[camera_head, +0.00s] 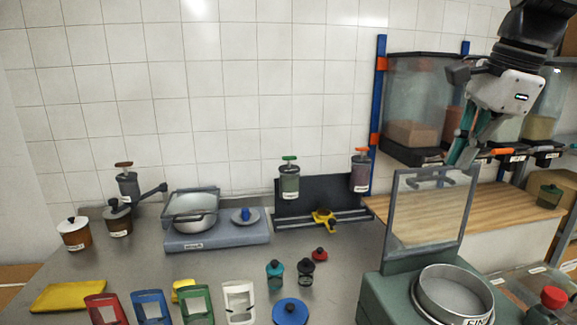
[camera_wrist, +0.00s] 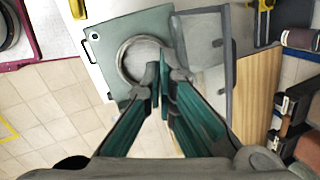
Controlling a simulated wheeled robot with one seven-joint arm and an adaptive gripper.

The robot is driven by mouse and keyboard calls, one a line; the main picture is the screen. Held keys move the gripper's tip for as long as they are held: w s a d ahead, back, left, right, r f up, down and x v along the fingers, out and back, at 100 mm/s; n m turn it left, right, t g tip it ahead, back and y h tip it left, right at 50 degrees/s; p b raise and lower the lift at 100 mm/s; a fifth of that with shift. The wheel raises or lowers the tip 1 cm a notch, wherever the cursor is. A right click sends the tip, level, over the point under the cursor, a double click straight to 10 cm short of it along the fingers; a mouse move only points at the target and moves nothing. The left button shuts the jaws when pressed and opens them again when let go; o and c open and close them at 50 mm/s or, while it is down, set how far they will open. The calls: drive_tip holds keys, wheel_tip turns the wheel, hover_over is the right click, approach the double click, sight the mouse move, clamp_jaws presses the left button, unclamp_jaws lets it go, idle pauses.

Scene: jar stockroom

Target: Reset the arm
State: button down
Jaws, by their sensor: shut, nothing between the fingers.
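My gripper (camera_head: 464,150) is raised at the upper right in the head view, in front of the wall shelf and above the wooden shelf board. Its teal fingers point down and are together with nothing between them. In the wrist view my gripper (camera_wrist: 161,95) shows its fingertips meeting over the green machine with a round metal pan (camera_wrist: 125,62). It touches nothing that I can see.
The green machine (camera_head: 372,292) with an upright clear panel (camera_head: 428,212) stands below my gripper. Clear bins (camera_head: 420,95) hang behind it. A blue-grey scale (camera_head: 215,236), several jars and coloured frames stand on the grey counter (camera_head: 120,262). The counter's middle is partly free.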

drive_tip(key=s+a+f+n, duration=0.3)
drive_tip(key=s+f+n, duration=0.1)
drive_tip(key=s+n, duration=0.2)
drive_tip(key=s+a+f+n+t+h, duration=0.1)
drive_tip(key=s+a+f+n, duration=0.2)
drive_tip(key=s+f+n, duration=0.2)
drive_tip(key=s+a+f+n+t, duration=0.1)
drive_tip(key=s+a+f+n, duration=0.1)
drive_tip(key=s+f+n, duration=0.3)
drive_tip(key=s+n, duration=0.2)
drive_tip(key=s, duration=0.1)
drive_tip(key=shift+s+a+f+n, duration=0.2)
drive_tip(key=shift+a+n, duration=0.1)
drive_tip(key=shift+a, duration=0.1)
